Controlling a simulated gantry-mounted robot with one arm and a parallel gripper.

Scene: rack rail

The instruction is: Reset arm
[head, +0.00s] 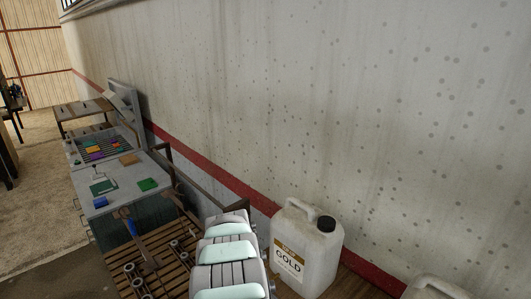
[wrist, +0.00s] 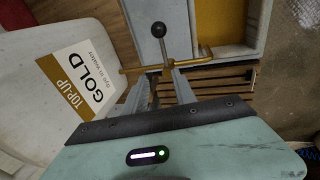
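In the wrist view my gripper (wrist: 161,84) points away from the camera. Its two grey fingers stand apart, with a gap between them, and I see nothing held there. A lever with a black ball knob (wrist: 158,30) shows just beyond the fingertips, above a brass-coloured bar (wrist: 205,59). I cannot tell whether the fingers touch either of them. In the head view my mint and grey arm is at the bottom centre, and the gripper's fingers cannot be made out there.
A white jug labelled GOLD (head: 308,247) stands close right of my arm and fills the left of the wrist view (wrist: 45,115). Another jug (head: 435,289) is at lower right. A slatted wooden surface (head: 165,262) and a bench with coloured pieces (head: 125,190) lie left. The wall (head: 330,110) bounds the right.

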